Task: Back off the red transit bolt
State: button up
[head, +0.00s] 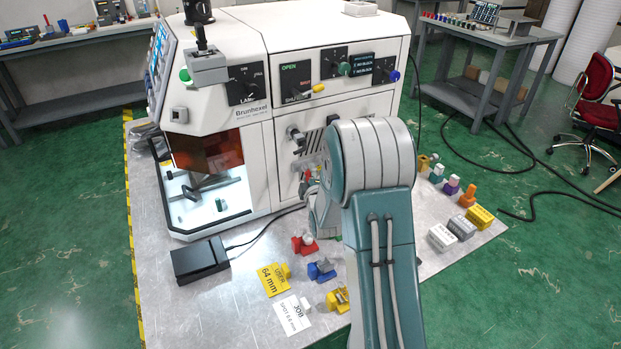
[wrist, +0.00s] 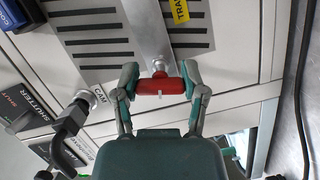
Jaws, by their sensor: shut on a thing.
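The red transit bolt (wrist: 162,87) is in the middle of the wrist view. Its red crosspiece lies across the picture, with a pale stem running up to a metal bar (wrist: 150,35) on the machine's face. My gripper (wrist: 161,86) is shut on it, one green-grey finger at each end of the red piece. In the head view my arm covers most of my gripper and the bolt. A yellow tag reading "TRA" (wrist: 180,10) is partly in view above.
The white machine (head: 330,60) stands on a metal table (head: 240,290). A black cranked handle (wrist: 70,125), marked CAM, is left of my gripper. Coloured blocks, a yellow card (head: 273,279) and a black box (head: 199,259) lie in front of the machine.

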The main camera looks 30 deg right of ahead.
jog(key=n, duration=0.3)
jog(key=shift+t, duration=0.4)
jog(key=shift+r+n+t, duration=0.1)
jog(key=shift+n+t, duration=0.2)
jog(key=shift+n, duration=0.6)
jog(key=shift+n+t, duration=0.3)
jog(key=shift+n, duration=0.8)
jog(key=shift+n+t, duration=0.5)
jog(key=shift+n, duration=1.1)
